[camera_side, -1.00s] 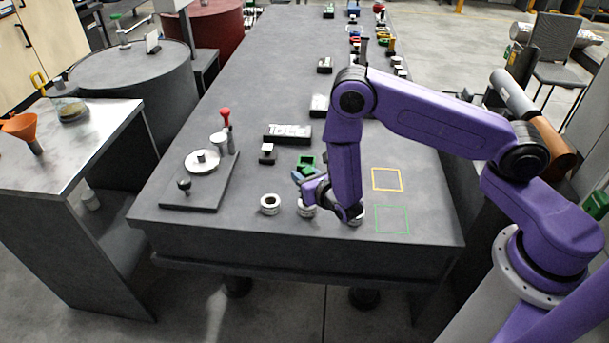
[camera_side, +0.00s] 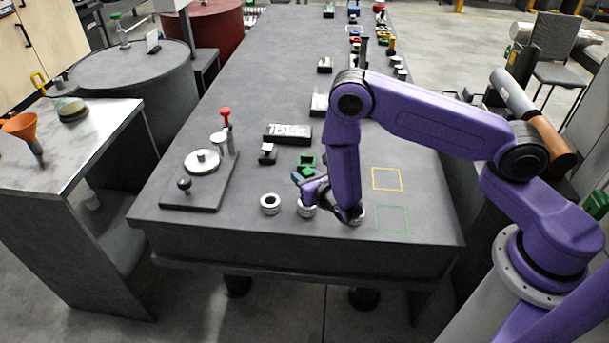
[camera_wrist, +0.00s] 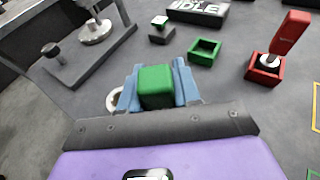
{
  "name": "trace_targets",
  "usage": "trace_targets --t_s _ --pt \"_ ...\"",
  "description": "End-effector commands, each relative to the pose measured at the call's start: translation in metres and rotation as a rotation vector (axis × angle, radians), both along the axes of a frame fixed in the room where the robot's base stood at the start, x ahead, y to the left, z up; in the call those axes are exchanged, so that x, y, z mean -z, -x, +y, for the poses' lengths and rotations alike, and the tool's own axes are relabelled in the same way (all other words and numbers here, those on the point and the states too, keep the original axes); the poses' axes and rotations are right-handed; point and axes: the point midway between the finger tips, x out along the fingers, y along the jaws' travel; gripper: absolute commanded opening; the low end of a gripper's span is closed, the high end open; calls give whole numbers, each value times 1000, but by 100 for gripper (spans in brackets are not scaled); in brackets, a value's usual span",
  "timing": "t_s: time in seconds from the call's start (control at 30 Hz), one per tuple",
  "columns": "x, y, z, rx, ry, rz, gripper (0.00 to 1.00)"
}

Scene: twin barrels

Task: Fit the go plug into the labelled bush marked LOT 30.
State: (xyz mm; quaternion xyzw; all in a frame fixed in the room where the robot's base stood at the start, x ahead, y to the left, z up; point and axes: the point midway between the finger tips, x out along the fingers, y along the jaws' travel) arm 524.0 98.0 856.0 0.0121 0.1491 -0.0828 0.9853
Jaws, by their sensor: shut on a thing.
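My gripper (camera_wrist: 158,88) has blue fingers shut on a green block-shaped handle, which I take as the go plug (camera_wrist: 157,88). The plug's lower end is hidden. In the side view my gripper (camera_side: 309,184) is low over the table, close behind the middle bush. Three pale ring-shaped bushes stand in a row near the front edge: left (camera_side: 270,204), middle (camera_side: 306,208) and right (camera_side: 357,217), the last two partly covered by my arm. One bush (camera_wrist: 112,100) shows partly behind the left finger in the wrist view. No LOT label is readable.
An empty green square holder (camera_wrist: 204,52) and a red holder (camera_wrist: 264,68) with a red-handled plug (camera_wrist: 291,34) stand beyond the gripper. A dark base with a round metal plate (camera_side: 202,162) is at left. Yellow (camera_side: 387,180) and green (camera_side: 392,219) outlines mark clear table at right.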

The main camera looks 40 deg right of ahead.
Motion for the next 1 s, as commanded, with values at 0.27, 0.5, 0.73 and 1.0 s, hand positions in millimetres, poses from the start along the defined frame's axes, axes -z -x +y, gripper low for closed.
trace_targets --t_s 0.27,0.5,0.73,1.0 --pt "6 0 0 0 0 -1 0" --pt "11 0 0 0 -1 -2 0" --pt "16 0 0 0 0 -1 0" --pt "22 0 0 0 0 -2 0"
